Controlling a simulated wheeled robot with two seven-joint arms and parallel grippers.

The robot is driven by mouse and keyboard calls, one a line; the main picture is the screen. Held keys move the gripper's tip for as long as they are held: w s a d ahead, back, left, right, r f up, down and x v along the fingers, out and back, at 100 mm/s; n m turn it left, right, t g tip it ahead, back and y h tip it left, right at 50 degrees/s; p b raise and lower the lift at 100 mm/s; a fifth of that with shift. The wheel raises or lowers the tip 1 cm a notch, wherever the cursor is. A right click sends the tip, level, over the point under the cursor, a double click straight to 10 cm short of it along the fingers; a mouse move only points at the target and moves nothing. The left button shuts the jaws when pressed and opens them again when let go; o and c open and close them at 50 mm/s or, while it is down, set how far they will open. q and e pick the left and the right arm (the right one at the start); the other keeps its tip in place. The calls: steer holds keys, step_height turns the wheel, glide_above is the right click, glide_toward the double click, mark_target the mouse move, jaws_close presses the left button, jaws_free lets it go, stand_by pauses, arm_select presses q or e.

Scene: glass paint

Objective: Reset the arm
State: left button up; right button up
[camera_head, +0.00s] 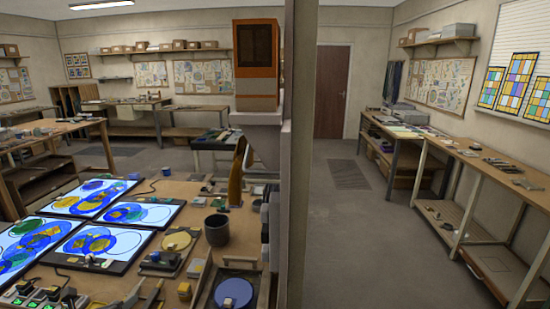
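My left gripper (145,293) shows at the bottom edge of the head view, low over the front of the wooden workbench (190,192). Its two fingers look spread apart, with nothing visible between them. Most of its arm is out of the picture. My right gripper is not in view. Several lit panels with blue, yellow and green round glass designs (95,240) lie on the bench at the left, beyond and left of the gripper.
A dark cup (217,230), a yellow disc (177,240) and a tray with a blue disc (233,293) are right of the gripper. Switches with green lights (35,297) sit at the lower left. A tall post (298,150) borders the bench; open floor (350,240) lies beyond.

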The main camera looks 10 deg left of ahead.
arm_select(q)
steer(key=s+d+f+n+g+h, duration=0.1)
steer(key=s+d+f+n+g, duration=0.45)
steer(key=s+d+n, duration=0.75)
steer(key=s+d+f+n+g+h, duration=0.1)
steer(key=s+d+f+n+g, duration=0.2)
steer(key=s+d+f+n, duration=0.95)
step_height(320, 180, down, 31)
steer(key=a+n+g+b, duration=0.2)
steer(key=n+b, duration=0.1)
steer(key=b, duration=0.3)
steer(key=s+a+f+b, duration=0.3)
steer(key=s+f+b, duration=0.1)
steer(key=s+f, duration=1)
step_height(320, 180, down, 3)
steer(key=shift+s+a+r+m+g, duration=0.1)
steer(key=shift+s+a+m+g, duration=0.1)
steer(key=shift+s+m+g, duration=0.2)
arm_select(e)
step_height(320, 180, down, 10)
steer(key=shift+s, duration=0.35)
arm_select(q)
steer(key=shift+s, duration=0.1)
steer(key=shift+c, duration=0.4)
